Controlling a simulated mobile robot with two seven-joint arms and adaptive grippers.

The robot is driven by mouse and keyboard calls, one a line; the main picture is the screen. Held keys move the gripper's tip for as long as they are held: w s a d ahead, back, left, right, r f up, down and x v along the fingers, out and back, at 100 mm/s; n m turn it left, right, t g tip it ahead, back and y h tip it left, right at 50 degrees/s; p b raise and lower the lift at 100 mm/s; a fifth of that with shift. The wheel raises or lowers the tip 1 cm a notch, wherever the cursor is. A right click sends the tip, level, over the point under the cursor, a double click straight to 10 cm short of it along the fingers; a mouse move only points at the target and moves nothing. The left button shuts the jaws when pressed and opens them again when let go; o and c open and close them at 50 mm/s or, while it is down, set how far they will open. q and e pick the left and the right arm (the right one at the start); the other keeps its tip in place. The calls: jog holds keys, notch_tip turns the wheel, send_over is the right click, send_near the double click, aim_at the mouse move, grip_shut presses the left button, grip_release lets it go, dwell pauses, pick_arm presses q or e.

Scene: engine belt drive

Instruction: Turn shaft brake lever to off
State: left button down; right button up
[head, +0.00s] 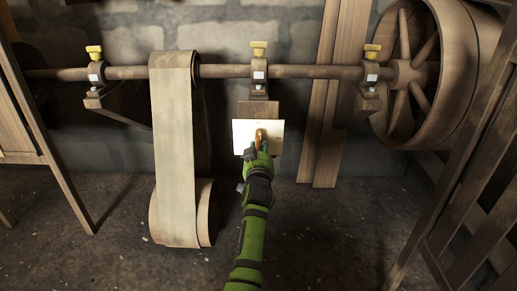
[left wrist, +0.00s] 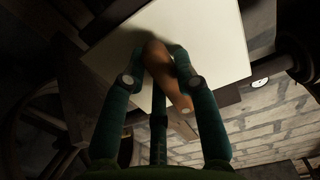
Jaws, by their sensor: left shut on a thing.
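The shaft brake lever (head: 260,136) is a short orange-brown handle on a pale square plate (head: 243,128) below the middle shaft bearing. In the left wrist view the lever (left wrist: 166,70) runs from the pale plate (left wrist: 215,40) between my fingers, its rounded end toward the lower right. My left gripper (head: 257,150) is at the plate, its green arm coming up from below. In the left wrist view the left gripper (left wrist: 160,66) has its fingers closed around the lever. The gripper partly hides the lever in the head view. My right gripper is not in view.
A horizontal shaft (head: 222,71) runs along the block wall (head: 215,112) on bearings with yellow caps. A wide pale belt (head: 174,145) hangs left of my arm. A large spoked wheel (head: 455,60) is at the right. Planks (head: 325,125) lean beside the plate. Wooden frames (head: 465,180) stand on both sides.

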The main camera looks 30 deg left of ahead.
aim_at(261, 111)
pick_arm(q)
jog(key=shift+d+r+n, duration=0.1)
jog(key=shift+n, duration=0.5)
jog(key=c, duration=0.9)
grip_release()
jog(key=shift+c, duration=0.2)
notch_tip(261, 111, up, 10)
